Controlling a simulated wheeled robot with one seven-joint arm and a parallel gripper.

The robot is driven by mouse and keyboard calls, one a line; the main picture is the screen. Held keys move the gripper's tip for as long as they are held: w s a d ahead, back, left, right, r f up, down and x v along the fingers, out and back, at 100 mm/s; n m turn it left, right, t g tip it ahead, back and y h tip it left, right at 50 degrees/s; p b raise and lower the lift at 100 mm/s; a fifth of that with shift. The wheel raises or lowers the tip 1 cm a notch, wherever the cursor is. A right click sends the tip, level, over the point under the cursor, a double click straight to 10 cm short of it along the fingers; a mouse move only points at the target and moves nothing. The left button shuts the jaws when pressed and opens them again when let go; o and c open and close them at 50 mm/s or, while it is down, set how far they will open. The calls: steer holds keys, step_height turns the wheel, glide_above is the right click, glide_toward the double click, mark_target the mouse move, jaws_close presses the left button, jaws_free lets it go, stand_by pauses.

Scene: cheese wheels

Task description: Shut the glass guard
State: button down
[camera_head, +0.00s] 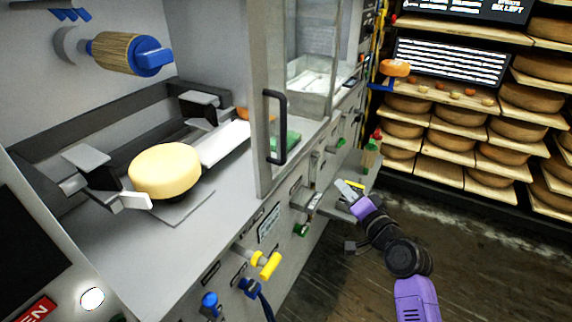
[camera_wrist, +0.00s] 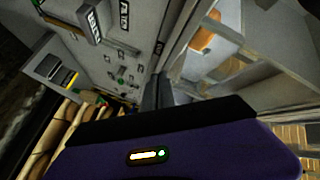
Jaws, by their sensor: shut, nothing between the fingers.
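The glass guard (camera_head: 260,120) is a pale-framed pane with a black upright handle (camera_head: 285,127), at the middle of the head view. It stands at the right of the machine's opening, leaving the cheese wheel (camera_head: 165,170) uncovered. My gripper (camera_head: 347,188) is shut and empty, to the right of the guard and lower than its handle, apart from it. It is small in the head view, so its fingers are hard to make out. In the wrist view, a pale frame with clear panes (camera_wrist: 205,35) stands at the upper right; I cannot tell if it is the guard.
The machine front (camera_head: 270,225) carries a yellow knob (camera_head: 267,263), a blue knob (camera_head: 210,303) and other controls. A small shelf with a green bottle (camera_head: 371,152) juts out near my gripper. Cheese racks (camera_head: 470,125) stand at the right. The floor (camera_head: 480,250) in front is clear.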

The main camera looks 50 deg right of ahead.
mark_target(285, 159)
steer(key=w+d+r+m+t+y+b, duration=0.1)
steer(key=w+d+r+t+y, duration=0.25)
steer(key=d+r+y, duration=0.3)
steer(key=s+a+r+n+g+y, duration=0.1)
steer(key=a+r+n+g+y, duration=0.2)
steer(key=a+y, duration=0.65)
steer(key=shift+m+t, duration=0.3)
steer(key=shift+t, duration=0.05)
steer(key=w+a, duration=0.2)
steer(key=w+a+p, duration=0.1)
steer(key=w+a, duration=0.2)
steer(key=w+a+p, duration=0.1)
steer(key=w+a, duration=0.1)
steer(key=w, duration=0.1)
steer(key=shift+a+r, duration=0.2)
steer(key=shift+r, duration=0.2)
steer(key=shift+s+a, duration=0.2)
steer(key=shift+a, duration=0.3)
